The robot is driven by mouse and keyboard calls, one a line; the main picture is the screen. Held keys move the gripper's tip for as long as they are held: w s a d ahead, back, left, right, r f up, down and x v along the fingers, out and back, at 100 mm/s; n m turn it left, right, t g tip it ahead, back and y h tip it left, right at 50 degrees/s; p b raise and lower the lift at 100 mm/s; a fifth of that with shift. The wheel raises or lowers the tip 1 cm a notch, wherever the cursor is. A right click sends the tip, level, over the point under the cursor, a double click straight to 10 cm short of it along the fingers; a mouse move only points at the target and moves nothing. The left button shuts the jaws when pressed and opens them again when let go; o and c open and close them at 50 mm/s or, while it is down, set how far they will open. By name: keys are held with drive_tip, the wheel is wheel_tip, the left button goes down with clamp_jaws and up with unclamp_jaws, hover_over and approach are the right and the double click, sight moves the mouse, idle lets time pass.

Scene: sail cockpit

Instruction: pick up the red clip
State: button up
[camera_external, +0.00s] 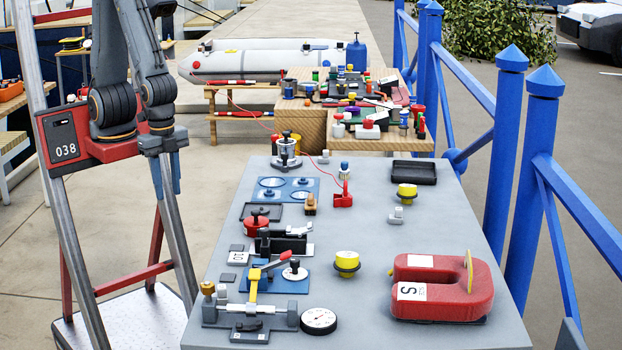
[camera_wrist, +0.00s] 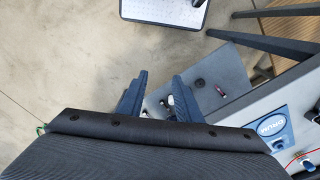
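A small upright red piece that looks like the red clip (camera_external: 343,198) stands on the grey table (camera_external: 440,228), right of the blue plate with round discs (camera_external: 291,188). A thin red line runs from near it toward the back left. My gripper (camera_external: 167,180) hangs fingers-down left of the table, beside the metal frame and well away from the clip. In the wrist view my gripper (camera_wrist: 160,85) shows two dark fingers spread apart with nothing between them. I cannot make out the clip in the wrist view; only thin red lines show at its lower right.
A red pot (camera_external: 256,222) and a black clamp (camera_external: 283,241) stand near the clip. A large red horseshoe block (camera_external: 440,299), yellow knobs (camera_external: 347,262) and a dial gauge (camera_external: 319,319) stand closer. A blue railing (camera_external: 502,150) borders the right. The table's centre right has free room.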

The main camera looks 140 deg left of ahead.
drive_tip(key=o, duration=0.5)
